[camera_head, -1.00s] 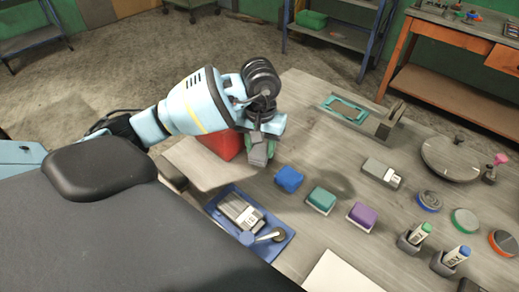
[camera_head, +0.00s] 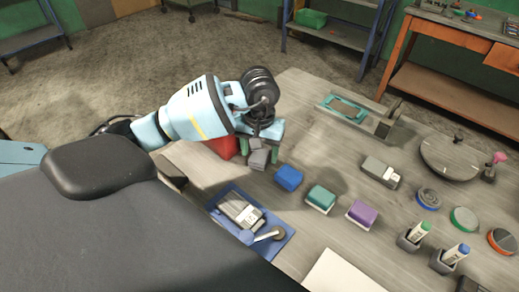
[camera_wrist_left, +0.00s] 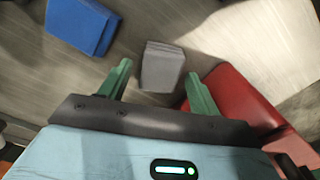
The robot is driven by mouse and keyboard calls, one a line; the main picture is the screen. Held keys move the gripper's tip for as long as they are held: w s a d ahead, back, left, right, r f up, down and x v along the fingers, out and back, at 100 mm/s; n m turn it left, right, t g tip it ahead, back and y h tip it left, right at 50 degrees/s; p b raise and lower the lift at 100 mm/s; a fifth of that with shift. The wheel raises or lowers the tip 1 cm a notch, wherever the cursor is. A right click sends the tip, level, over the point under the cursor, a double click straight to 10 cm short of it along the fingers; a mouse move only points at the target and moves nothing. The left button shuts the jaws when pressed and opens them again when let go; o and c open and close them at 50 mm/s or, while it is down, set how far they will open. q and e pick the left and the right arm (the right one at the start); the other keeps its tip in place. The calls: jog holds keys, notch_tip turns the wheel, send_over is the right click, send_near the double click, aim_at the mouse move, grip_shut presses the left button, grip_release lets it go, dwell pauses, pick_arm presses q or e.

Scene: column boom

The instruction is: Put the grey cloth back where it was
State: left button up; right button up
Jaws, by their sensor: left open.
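The grey cloth (camera_head: 258,159) is a small folded grey block near the table's left side, in the head view just below my left gripper (camera_head: 260,151). In the left wrist view, the cloth (camera_wrist_left: 162,67) is between the two green fingers of my left gripper (camera_wrist_left: 158,70). The gripper is open, with a gap on each side of the cloth. The wrist partly covers the cloth in the head view. I cannot tell how far the fingers reach down beside it. My right gripper is not in view.
A red block (camera_head: 222,146) stands close beside the gripper; it also shows in the left wrist view (camera_wrist_left: 235,95). Blue (camera_head: 289,178), teal (camera_head: 321,198) and purple (camera_head: 362,214) blocks lie to the right. A blue tray (camera_head: 275,247) with a grey device is nearer me.

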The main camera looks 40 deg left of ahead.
aim_at(259, 155)
pick_arm(q)
notch_tip(259, 155, up, 12)
jog(key=shift+r, duration=0.15)
dwell(0.4)
jog(key=shift+s, duration=0.1)
dwell(0.5)
